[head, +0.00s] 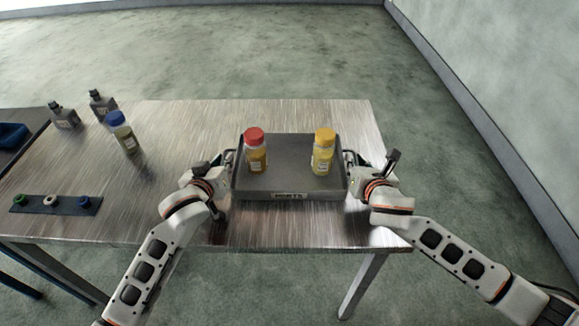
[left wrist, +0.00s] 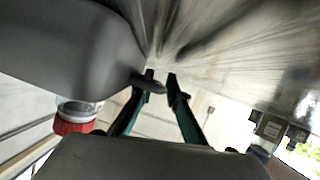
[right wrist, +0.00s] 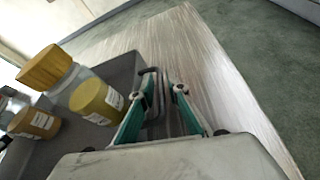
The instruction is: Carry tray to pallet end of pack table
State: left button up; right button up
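The grey tray (head: 290,185) is at the right part of the metal table, with a handle on each side. A red-capped bottle (head: 256,150) and a yellow-capped bottle (head: 323,151) stand upright in it. My left gripper (head: 224,163) is at the left handle; in the left wrist view its fingers (left wrist: 161,82) close in around the dark handle. My right gripper (head: 352,160) is at the right handle; in the right wrist view its fingers (right wrist: 163,92) have the handle bar between them. I cannot tell whether the tray touches the table.
The pack table (head: 190,125) is bare right of the tray. At its left stand a blue-capped bottle (head: 122,133), two grey jugs (head: 64,117) (head: 102,104) and a dark strip (head: 67,206) with coloured caps. A blue bin (head: 12,135) is on a dark surface at far left.

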pick_arm(q)
grip_shut()
pick_arm(e)
grip_shut()
pick_arm(q)
jog(key=shift+r, duration=0.2)
pick_arm(e)
jog(key=shift+r, duration=0.2)
